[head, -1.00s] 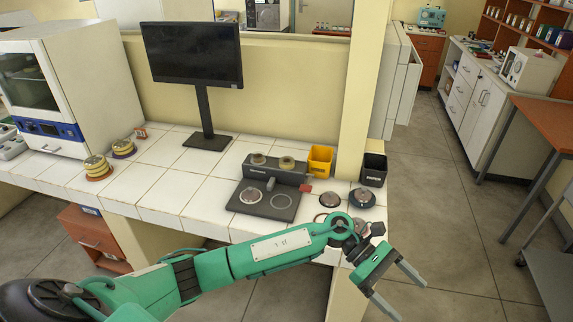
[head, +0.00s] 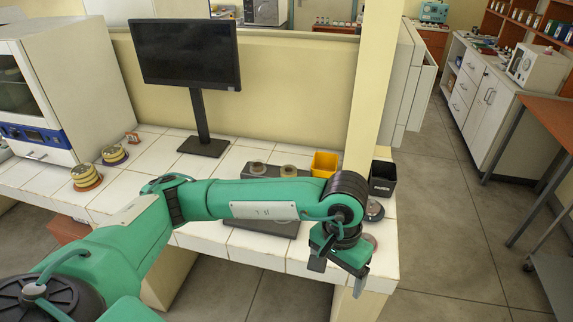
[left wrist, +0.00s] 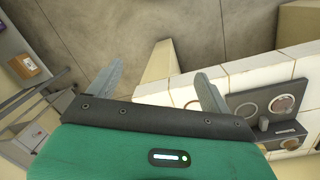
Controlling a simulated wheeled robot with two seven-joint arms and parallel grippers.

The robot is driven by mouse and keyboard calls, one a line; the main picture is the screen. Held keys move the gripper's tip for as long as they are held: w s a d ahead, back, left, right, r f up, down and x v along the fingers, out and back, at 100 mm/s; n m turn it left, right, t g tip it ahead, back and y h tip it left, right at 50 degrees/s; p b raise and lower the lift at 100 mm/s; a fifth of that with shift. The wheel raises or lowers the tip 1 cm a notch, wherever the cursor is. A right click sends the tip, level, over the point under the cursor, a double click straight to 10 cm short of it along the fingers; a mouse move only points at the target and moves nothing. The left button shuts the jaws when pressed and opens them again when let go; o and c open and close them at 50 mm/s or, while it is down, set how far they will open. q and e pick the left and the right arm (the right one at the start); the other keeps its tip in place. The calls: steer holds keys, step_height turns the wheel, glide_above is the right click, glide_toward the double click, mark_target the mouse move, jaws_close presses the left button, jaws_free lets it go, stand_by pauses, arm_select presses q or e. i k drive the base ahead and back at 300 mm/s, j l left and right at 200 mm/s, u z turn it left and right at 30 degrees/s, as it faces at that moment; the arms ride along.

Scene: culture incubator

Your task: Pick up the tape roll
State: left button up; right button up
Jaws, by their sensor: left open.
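Two small roll-like rings sit on the back ledge of a dark grey device on the white tiled counter in the head view. The right one, a tan ring (head: 289,171), looks like a tape roll. The left one (head: 257,168) is greyer, and I cannot tell for certain which is the tape. My left gripper (head: 340,273) is open and empty at the counter's front edge, to the right of and nearer than the rings, pointing down. In the left wrist view, its two spread fingers (left wrist: 158,88) have nothing between them. My right gripper is not in view.
The grey device (head: 265,224) is partly hidden by my left arm. A yellow bin (head: 325,164) and black bin (head: 382,178) stand near the pillar (head: 376,80). A monitor (head: 187,55) stands behind. Stacked dishes (head: 86,177) are at left.

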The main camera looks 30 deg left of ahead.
mark_target(286, 170)
steer(key=i+j, duration=0.65)
steer(key=j, duration=0.15)
steer(key=i+j, duration=0.65)
steer(key=j, duration=0.15)
